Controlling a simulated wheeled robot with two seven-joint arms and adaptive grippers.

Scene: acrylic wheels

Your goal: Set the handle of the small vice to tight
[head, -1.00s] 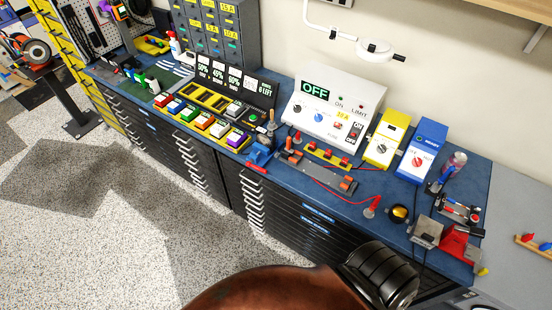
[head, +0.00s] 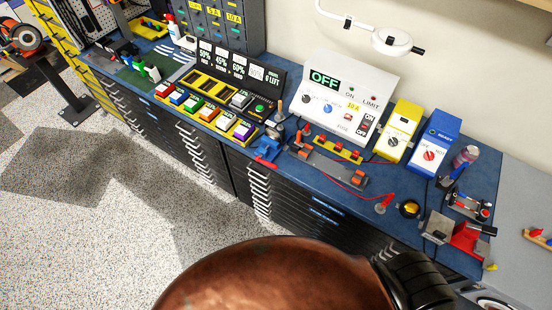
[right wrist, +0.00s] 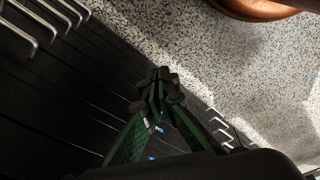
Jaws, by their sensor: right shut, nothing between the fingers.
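A small blue vice (head: 267,148) stands at the front edge of the blue bench in the head view. A thin red bar (head: 266,162), which looks like its handle, lies low along its front; its exact setting is too small to tell. My right gripper (right wrist: 158,82) has green fingers with their dark tips together in the right wrist view, and it holds nothing. It hangs before black drawer fronts, with floor beyond, and the vice does not show in that view. Neither gripper shows in the head view.
A larger red vice (head: 467,240) stands at the bench's right end. A white control box (head: 345,95) reads OFF. Yellow (head: 398,132) and blue (head: 434,142) boxes stand beside it. Metal drawer handles (right wrist: 45,35) stick out near my right gripper.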

